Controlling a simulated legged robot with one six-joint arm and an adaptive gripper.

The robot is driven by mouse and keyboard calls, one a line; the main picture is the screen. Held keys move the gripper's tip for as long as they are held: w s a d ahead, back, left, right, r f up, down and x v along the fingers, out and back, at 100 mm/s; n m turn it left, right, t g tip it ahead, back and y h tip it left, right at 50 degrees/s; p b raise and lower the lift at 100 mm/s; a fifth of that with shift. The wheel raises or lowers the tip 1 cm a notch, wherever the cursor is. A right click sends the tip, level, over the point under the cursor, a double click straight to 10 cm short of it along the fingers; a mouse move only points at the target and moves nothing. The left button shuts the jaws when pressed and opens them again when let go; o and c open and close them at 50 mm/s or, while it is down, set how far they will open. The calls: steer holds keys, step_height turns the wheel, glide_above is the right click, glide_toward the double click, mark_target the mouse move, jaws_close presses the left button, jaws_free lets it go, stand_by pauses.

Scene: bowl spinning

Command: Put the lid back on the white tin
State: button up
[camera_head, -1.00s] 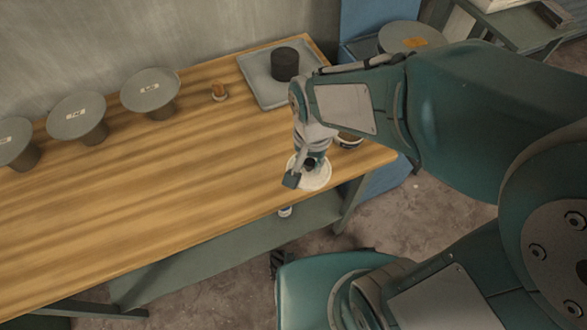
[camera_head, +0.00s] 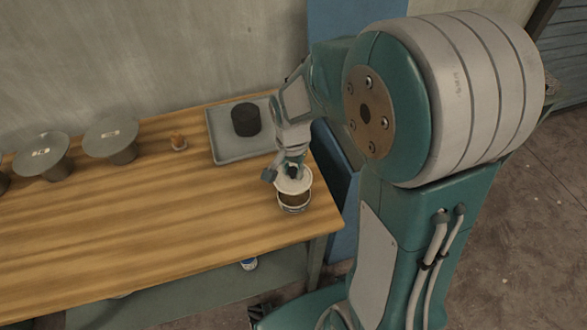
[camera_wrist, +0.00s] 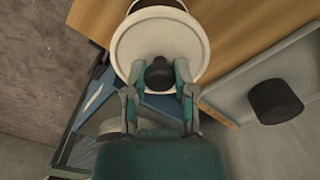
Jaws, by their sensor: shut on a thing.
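The white lid (camera_head: 296,184) is a round disc with a dark knob (camera_wrist: 159,74). My gripper (camera_wrist: 160,70) is shut on the knob, a finger on each side, and it also shows in the head view (camera_head: 286,172). The white tin (camera_head: 294,208) stands upright near the table's right end, below the lid. In the head view the tin's brownish inside shows under the lid's near edge, so the lid does not look seated there. In the wrist view the lid hides most of the tin, and only part of it (camera_wrist: 150,5) shows past the lid's far edge.
A grey tray (camera_head: 228,152) with a dark cylinder (camera_head: 246,120) lies behind the tin. The wooden table's (camera_head: 130,225) front left is bare.

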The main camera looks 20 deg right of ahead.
steer(key=shift+a+f, duration=0.55)
steer(key=shift+f, duration=0.2)
steer(key=d+f, duration=0.2)
steer(key=f, duration=0.1)
steer(key=shift+d, duration=0.15)
steer(key=shift+f, duration=0.45)
steer(key=shift+a+f, duration=0.15)
steer(key=shift+a, duration=0.65)
steer(key=shift+d, duration=0.55)
steer(key=shift+a, duration=0.1)
steer(key=shift+s+a, duration=0.1)
steer(key=shift+a, duration=0.4)
